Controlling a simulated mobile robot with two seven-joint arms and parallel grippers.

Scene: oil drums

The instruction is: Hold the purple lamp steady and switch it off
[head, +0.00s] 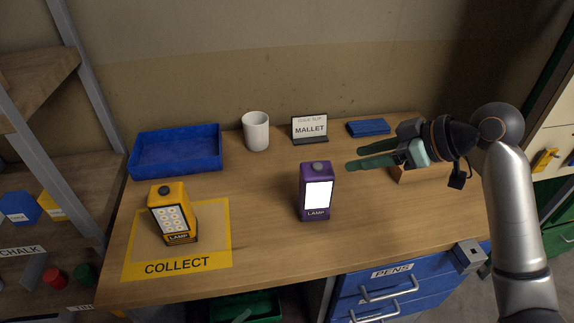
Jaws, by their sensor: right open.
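The purple lamp (315,192) stands upright near the middle of the wooden bench. Its front panel (318,195) glows bright white, and a dark grey round button (317,166) sits on its top. My right gripper (355,159) comes in from the right, above the bench and to the right of the lamp. Its green fingers are apart, point left and hold nothing. They appear clear of the lamp. My left gripper is out of view.
A yellow lamp (172,213) stands on the yellow-bordered COLLECT mat (135,262) at left. Behind are a blue tray (177,170), a white cup (256,131), a MALLET sign (310,128) and a blue flat item (368,127). A wooden block (422,174) lies beneath my right gripper. Bench space before the purple lamp is clear.

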